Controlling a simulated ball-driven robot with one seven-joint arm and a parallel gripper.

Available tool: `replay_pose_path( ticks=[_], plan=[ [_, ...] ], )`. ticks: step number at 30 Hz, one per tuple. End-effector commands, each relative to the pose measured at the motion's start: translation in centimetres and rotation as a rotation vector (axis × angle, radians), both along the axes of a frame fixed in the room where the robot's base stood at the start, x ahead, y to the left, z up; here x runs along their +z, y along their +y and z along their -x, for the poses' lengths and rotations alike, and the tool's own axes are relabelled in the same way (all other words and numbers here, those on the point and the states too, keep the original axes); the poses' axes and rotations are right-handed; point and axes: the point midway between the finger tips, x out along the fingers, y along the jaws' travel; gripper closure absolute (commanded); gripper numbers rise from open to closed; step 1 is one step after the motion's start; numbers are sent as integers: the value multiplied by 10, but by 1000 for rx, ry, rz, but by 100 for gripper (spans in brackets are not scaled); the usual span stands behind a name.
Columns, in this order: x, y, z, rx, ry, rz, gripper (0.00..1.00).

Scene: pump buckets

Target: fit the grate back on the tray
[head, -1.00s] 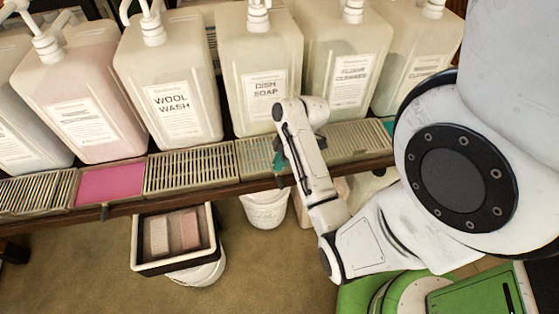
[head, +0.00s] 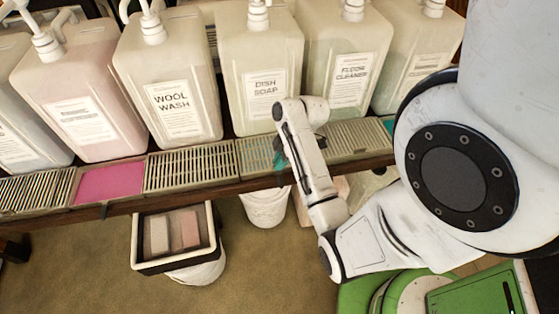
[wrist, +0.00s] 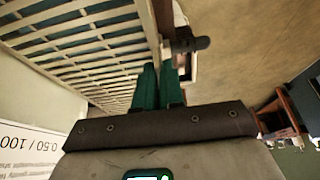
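An open tray (head: 108,183) with a pink inside and no grate over it sits in the row at left in the head view. A slatted grate (head: 191,168) lies on the tray to its right. My gripper (head: 281,160), with teal fingers, is at the front edge of the tray below the dish soap, right of the open pink tray. In the wrist view, its fingers (wrist: 158,84) are close together beside the edge of a pale slatted grate (wrist: 95,52). Whether they grip the rim of it is not clear. My arm hides part of the row.
Large pump containers, including wool wash (head: 170,90) and dish soap (head: 262,75), stand behind the trays. A box of sponges (head: 175,235) and a white bucket (head: 265,207) are below the shelf edge. A dark knob (wrist: 190,45) juts near the fingers.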

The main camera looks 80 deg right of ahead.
Motion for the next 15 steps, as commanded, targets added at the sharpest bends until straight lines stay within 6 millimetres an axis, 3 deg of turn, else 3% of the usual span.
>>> replay_pose_path(
  ticks=[8, 15],
  plan=[
    [0, 0, 0, 0, 0, 0, 65],
    [0, 0, 0, -1, 0, -1, 64]
  ],
)
